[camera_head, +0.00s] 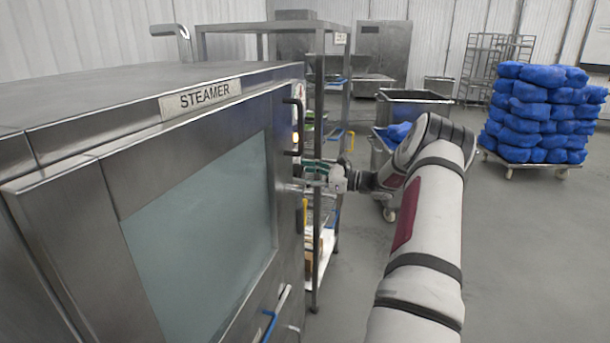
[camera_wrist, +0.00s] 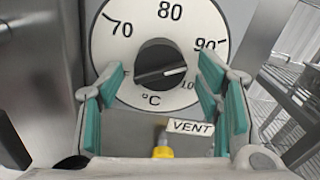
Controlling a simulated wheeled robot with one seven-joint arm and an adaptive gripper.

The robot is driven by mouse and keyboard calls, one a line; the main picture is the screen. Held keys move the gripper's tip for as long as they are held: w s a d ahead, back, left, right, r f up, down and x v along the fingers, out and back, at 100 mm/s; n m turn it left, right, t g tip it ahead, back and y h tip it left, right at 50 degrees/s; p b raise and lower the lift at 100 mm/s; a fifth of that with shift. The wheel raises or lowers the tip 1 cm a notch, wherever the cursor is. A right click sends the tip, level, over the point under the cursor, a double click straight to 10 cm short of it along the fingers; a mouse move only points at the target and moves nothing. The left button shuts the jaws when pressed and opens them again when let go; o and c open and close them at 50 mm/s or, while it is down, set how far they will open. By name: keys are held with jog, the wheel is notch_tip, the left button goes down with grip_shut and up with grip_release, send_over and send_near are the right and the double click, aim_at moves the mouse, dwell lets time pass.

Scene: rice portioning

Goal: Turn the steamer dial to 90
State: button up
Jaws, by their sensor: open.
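The steamer (camera_head: 90,95), a steel cabinet with a "STEAMER" label and a large glass door, fills the left of the head view. Its dial (camera_wrist: 135,40) is white with 70, 80, 90 and °C marks around a black knob (camera_wrist: 153,58). The knob's white pointer points right and slightly up, a little below the 90 label. My gripper (camera_wrist: 160,82) is open, its teal-padded fingers on either side of the knob, apart from it. The right finger covers part of the scale near 90. In the head view my gripper (camera_head: 318,172) is at the steamer's front, the dial hidden.
A yellow part (camera_wrist: 162,148) and a "VENT" label (camera_wrist: 191,127) sit below the dial. A steel rack (camera_head: 318,240) stands just beyond the steamer. A grey bin (camera_head: 412,108) and a cart stacked with blue bags (camera_head: 535,115) stand farther back. The floor at right is clear.

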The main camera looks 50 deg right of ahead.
jog(key=shift+s, duration=0.1)
jog(key=v, duration=1.1)
jog(key=shift+s+d, duration=0.2)
jog(key=shift+s, duration=0.15)
jog(key=shift+f, duration=0.1)
